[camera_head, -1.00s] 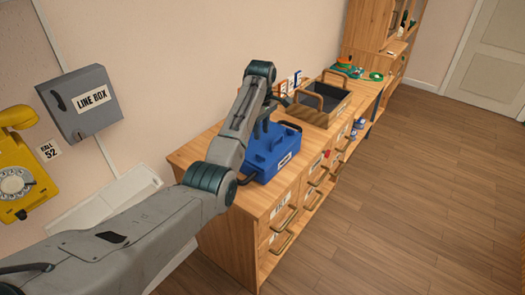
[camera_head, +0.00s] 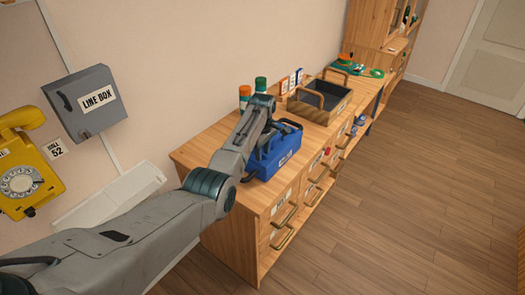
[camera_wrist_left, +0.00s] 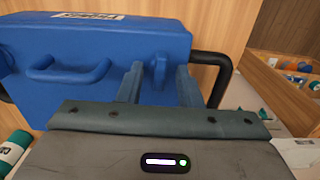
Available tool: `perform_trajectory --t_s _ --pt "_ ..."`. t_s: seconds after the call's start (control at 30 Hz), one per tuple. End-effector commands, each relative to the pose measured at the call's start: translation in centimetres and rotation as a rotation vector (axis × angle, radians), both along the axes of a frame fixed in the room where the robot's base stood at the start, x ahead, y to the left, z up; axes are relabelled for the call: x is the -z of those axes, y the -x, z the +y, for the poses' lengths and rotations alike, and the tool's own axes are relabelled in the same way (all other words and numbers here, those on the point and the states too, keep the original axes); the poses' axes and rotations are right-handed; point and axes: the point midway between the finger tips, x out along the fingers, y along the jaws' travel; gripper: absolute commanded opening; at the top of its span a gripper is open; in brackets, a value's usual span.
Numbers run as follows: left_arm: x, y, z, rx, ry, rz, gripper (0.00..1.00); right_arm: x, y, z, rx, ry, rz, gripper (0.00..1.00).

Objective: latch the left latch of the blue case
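The blue case (camera_head: 277,155) stands on the wooden cabinet, partly hidden by my left arm in the head view. In the left wrist view the case (camera_wrist_left: 110,45) fills the upper left, with a moulded blue handle (camera_wrist_left: 68,73) and a dark bar at its side. My left gripper (camera_wrist_left: 159,82) is open, its two fingers apart and pointing at the case. A small blue tab (camera_wrist_left: 160,68) on the case shows between the fingertips. I cannot tell whether they touch it. My right gripper is in neither view.
A wooden tray (camera_head: 318,115) with handles stands behind the case on the cabinet (camera_head: 215,150). Orange-and-white and green-and-white cylinders (camera_head: 260,85) stand near the wall. A grey line box (camera_head: 84,103) and yellow phone (camera_head: 25,170) hang at left. The floor at right is clear.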

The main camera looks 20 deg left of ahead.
Motion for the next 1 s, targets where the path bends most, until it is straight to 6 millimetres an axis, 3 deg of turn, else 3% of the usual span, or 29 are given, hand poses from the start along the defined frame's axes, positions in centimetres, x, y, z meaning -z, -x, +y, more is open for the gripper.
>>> perform_trajectory --t_s 0.03,0.17,0.57,1.0 --pt "0.0 0.0 0.0 0.0 0.0 0.0 0.23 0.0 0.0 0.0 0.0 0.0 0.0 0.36" --pt "0.0 0.0 0.0 0.0 0.0 0.0 0.0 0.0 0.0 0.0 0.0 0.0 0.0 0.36" --pt "-0.1 0.0 0.0 0.046 0.0 0.001 0.0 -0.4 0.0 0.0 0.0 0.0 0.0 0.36" --pt "-0.3 0.0 0.0 0.374 0.0 0.001 0.0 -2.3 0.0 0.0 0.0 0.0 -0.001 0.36"
